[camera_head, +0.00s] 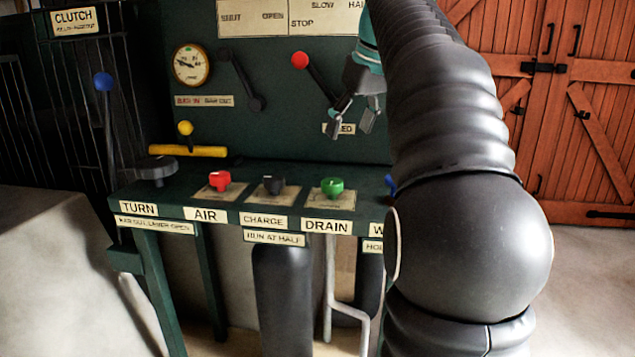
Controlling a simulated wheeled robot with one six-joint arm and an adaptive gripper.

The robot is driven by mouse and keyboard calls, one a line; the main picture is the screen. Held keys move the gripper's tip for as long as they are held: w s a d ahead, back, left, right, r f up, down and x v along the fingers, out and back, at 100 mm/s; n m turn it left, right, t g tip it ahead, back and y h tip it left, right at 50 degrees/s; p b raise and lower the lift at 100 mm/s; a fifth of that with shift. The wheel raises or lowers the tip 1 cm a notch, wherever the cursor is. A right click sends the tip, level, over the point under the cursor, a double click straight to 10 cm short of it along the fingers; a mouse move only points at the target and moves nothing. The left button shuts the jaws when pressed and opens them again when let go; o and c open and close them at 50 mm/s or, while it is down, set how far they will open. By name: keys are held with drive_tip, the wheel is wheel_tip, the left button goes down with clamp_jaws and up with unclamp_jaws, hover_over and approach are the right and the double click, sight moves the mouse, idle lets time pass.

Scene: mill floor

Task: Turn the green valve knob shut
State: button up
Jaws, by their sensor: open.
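The green valve knob (332,187) sits on a pale plate on the dark green bench, above the label DRAIN (326,227). My gripper (352,128) hangs above the knob and slightly to its right, in front of the upright panel. Its fingers point down and are spread apart, with nothing between them. The gripper does not touch the knob. The knob shows in full, but I cannot tell from this view how far it is turned.
A black knob (273,185) and a red knob (220,181) stand left of the green one. A red-balled lever (300,61) rises on the panel behind my gripper. A blue-tipped part (391,182) is partly hidden by my arm. A yellow bar (189,151) lies back left.

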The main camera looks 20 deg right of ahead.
sight(332, 181)
drive_tip(key=b+x, duration=0.3)
drive_tip(key=x, duration=1)
drive_tip(key=shift+w+d+f+b, duration=0.15)
drive_tip(key=shift+w+f+b, duration=0.15)
drive_tip(key=shift+b, duration=0.1)
drive_tip(key=c, duration=1.2)
